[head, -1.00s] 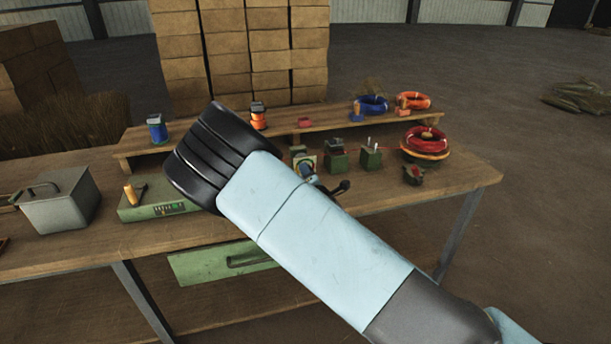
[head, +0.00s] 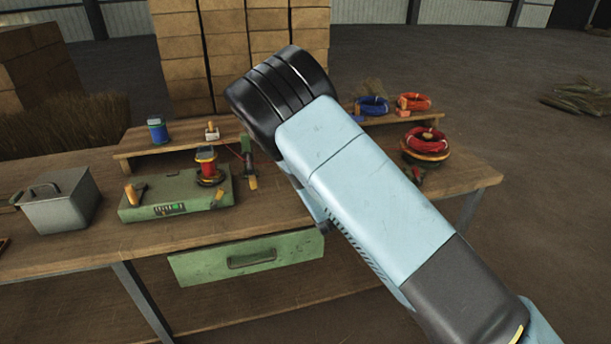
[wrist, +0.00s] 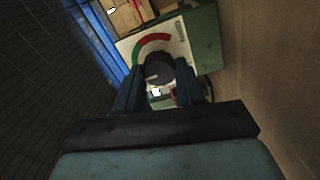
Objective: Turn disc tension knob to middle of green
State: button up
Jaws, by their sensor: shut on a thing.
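In the wrist view a round dark knob (wrist: 158,70) stands on a pale dial plate (wrist: 183,54) on a green housing (wrist: 206,32). A coloured arc (wrist: 152,41) curves past the knob's far side, with green at the left and red along the top. My gripper (wrist: 158,82) has its two dark blue fingers at either side of the knob and is shut on it. A small light mark shows on the knob's near left part; its exact pointing is hard to tell. In the head view my arm hides the gripper, knob and dial.
In the head view a green unit (head: 150,208) with a red spool (head: 208,166) stands on the wooden bench (head: 60,258). A grey lidded box (head: 62,203) is at left. Wire coils (head: 427,140) lie at right. A green drawer (head: 300,248) is below the top.

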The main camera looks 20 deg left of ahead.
jog(key=shift+s+d+f, duration=0.1)
jog(key=shift+d+f, duration=0.05)
jog(key=shift+f, duration=0.2)
jog(key=o, duration=1)
jog(key=shift+r, duration=0.15)
jog(key=shift+o, duration=0.2)
jog(key=v, duration=1.3)
jog(key=shift+s, duration=0.3)
jog(key=shift+d, duration=0.1)
